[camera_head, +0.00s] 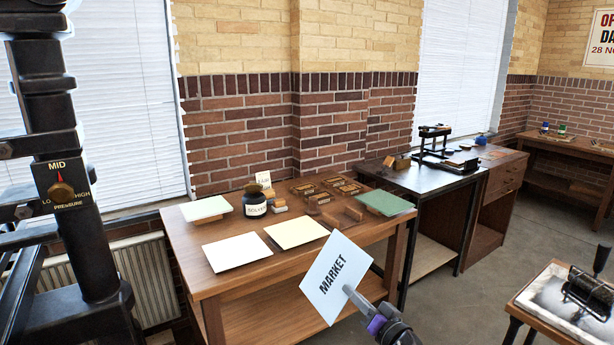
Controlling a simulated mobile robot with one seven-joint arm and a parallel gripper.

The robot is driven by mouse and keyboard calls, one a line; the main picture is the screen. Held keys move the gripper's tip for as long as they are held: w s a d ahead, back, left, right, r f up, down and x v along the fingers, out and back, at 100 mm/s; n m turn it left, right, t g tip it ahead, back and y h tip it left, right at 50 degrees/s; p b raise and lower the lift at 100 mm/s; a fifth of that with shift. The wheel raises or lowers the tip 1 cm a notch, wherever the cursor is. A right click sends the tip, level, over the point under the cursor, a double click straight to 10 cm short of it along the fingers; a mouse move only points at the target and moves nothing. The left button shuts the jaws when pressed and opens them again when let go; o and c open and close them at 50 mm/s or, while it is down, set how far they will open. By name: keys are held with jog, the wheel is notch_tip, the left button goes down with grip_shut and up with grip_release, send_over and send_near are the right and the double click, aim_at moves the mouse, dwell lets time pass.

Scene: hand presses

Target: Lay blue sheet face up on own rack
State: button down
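My gripper (350,291) is in front of the wooden table, shut on the lower right edge of a pale blue-white sheet (325,285). The sheet is tilted in the air, and its printed side, reading MARKET, faces the camera. On the table (207,286), a pale mint sheet or board (205,208) sits raised on a wooden block at the back left. A green board (385,203) sits raised on a wooden support at the right. I cannot tell which of these, if any, is the blue sheet's own rack.
A white sheet (237,251) and a cream sheet (297,232) lie at the table's front left. A dark solvent jar (254,200) stands behind them. Several wooden type blocks (333,182) fill the back middle. A press (436,143) stands on the dark table beyond.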

jog(key=shift+m+b, duration=3.55)
jog(key=shift+m, duration=10.85)
jog(key=shift+f+b, duration=0.1)
jog(key=shift+b, duration=0.2)
